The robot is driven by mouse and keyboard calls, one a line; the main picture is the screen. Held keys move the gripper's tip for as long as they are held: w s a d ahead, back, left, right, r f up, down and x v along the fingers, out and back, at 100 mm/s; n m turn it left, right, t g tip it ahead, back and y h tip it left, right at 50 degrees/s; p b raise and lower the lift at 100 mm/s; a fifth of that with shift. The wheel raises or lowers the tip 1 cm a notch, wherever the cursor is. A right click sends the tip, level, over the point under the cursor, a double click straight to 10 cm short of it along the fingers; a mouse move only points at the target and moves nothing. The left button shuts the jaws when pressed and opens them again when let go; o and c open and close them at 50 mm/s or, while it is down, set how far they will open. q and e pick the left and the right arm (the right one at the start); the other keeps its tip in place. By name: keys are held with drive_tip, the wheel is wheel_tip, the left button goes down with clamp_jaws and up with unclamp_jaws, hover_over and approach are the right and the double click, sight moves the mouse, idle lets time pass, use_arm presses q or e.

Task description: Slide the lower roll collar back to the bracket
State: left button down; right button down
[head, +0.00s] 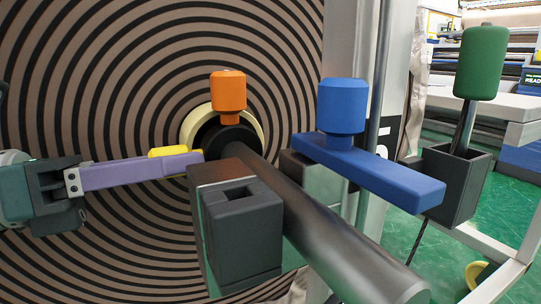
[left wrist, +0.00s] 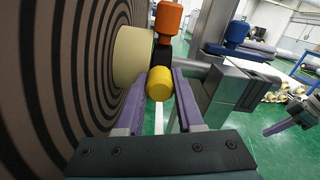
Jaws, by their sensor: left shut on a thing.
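The black roll collar (head: 229,140) sits on the grey shaft (head: 330,235) close to the roll's cream core (head: 190,122). It carries an upright orange knob (head: 228,90) and a yellow knob (head: 168,152) pointing left. My left gripper (head: 198,158) has its purple fingers shut on the yellow knob; in the left wrist view the knob (left wrist: 160,83) lies between both fingers. The dark grey bracket block (head: 243,235) stands nearer along the shaft and hides part of it. My right gripper (left wrist: 278,128) shows small at the right of the left wrist view, away from the collar; its opening is unclear.
The large striped roll (head: 90,70) fills the left side. A blue lever with a blue knob (head: 341,105) lies across the right of the shaft. A green-handled tool (head: 480,65) stands in a dark holder (head: 460,180). Green floor (head: 500,215) is open at the right.

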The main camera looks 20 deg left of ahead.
drive_tip(key=shift+a, duration=0.1)
idle(0.7)
use_arm(q)
drive_tip(key=shift+s+d, duration=0.15)
drive_tip(key=shift+s+d+p, duration=0.75)
drive_tip(key=shift+s+d, duration=0.05)
drive_tip(key=shift+d, duration=0.15)
drive_tip(key=c, duration=0.7)
unclamp_jaws()
drive_tip(key=shift+a, duration=0.1)
drive_tip(key=shift+c, duration=0.2)
drive_tip(key=shift+o, duration=1)
use_arm(e)
drive_tip(key=shift+r, duration=0.75)
use_arm(q)
drive_tip(key=p+v, duration=0.1)
drive_tip(key=v, duration=0.9)
use_arm(e)
drive_tip(key=shift+r, duration=0.65)
use_arm(q)
drive_tip(key=shift+w, duration=0.1)
use_arm(e)
drive_tip(key=c, duration=1.6)
unclamp_jaws()
